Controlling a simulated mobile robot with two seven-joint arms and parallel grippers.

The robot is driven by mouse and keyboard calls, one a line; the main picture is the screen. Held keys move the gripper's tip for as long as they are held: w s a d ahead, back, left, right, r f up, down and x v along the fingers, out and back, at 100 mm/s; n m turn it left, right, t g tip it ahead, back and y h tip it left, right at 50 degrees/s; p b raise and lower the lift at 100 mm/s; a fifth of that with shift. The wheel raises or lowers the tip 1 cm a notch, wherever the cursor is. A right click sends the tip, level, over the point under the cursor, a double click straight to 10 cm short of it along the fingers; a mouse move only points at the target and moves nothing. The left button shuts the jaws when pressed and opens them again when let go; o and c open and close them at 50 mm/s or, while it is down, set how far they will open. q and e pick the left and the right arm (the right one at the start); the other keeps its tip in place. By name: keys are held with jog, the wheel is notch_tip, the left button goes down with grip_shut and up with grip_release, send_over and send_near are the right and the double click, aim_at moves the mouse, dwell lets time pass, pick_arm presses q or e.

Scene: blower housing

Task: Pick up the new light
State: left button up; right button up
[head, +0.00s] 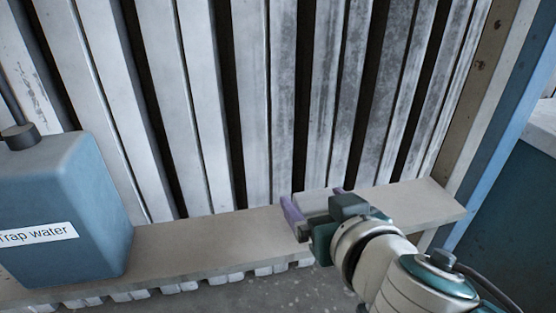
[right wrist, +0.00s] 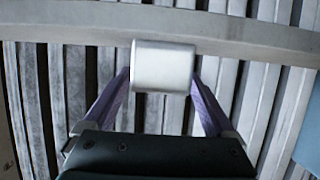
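A short white cylinder, which looks like the new light (right wrist: 163,66), sits between the fingertips of my right gripper (right wrist: 162,84) in the right wrist view. The two purple fingers are spread wide, one on each side of it, with little or no gap; I cannot make out firm contact. In the head view my right gripper (head: 315,202) is over the right part of a beige ledge (head: 215,238), fingers apart. There the light is mostly hidden by the gripper, with only a pale patch between the fingers. My left gripper is not in view.
A blue-grey container (head: 75,190) labelled "Trap water" stands at the left end of the ledge. Upright pale metal slats (head: 265,100) rise right behind the ledge. A blue post (head: 505,125) stands at the right. The ledge between container and gripper is clear.

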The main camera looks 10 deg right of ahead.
jog(key=c, duration=1)
jog(key=shift+c, duration=0.7)
jog(key=shift+r, duration=0.15)
